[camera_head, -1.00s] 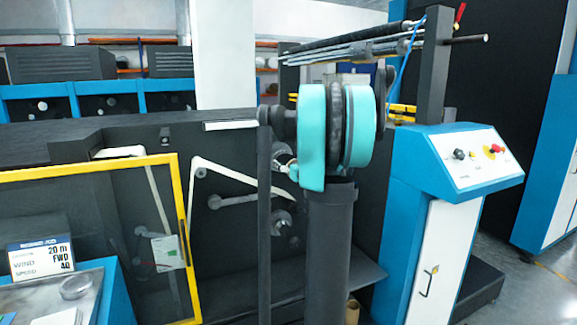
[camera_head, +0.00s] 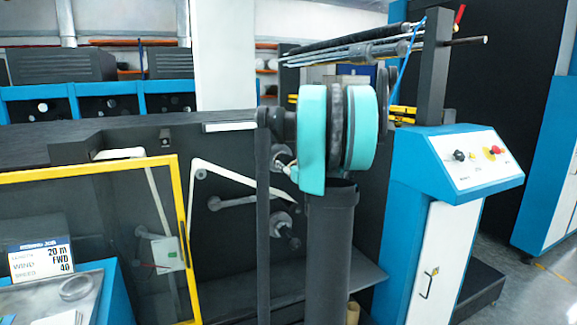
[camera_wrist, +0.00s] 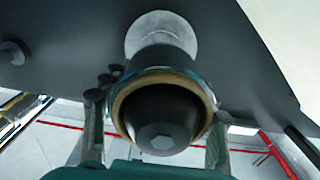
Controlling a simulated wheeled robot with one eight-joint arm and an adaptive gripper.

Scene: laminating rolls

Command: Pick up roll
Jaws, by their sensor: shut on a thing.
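A thin bluish layer shows along the roll's outer edge. My gripper (camera_wrist: 155,145) has one finger on each side of the roll, closed on it. The shaft stands out from a round pale metal collar (camera_wrist: 161,32) on a dark panel.
A dark machine with a yellow-framed door (camera_head: 92,168) fills the left. A blue control console (camera_head: 460,160) stands at the right. A brown roll end (camera_head: 352,312) shows low beside my arm. Several rods (camera_head: 360,47) run above.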

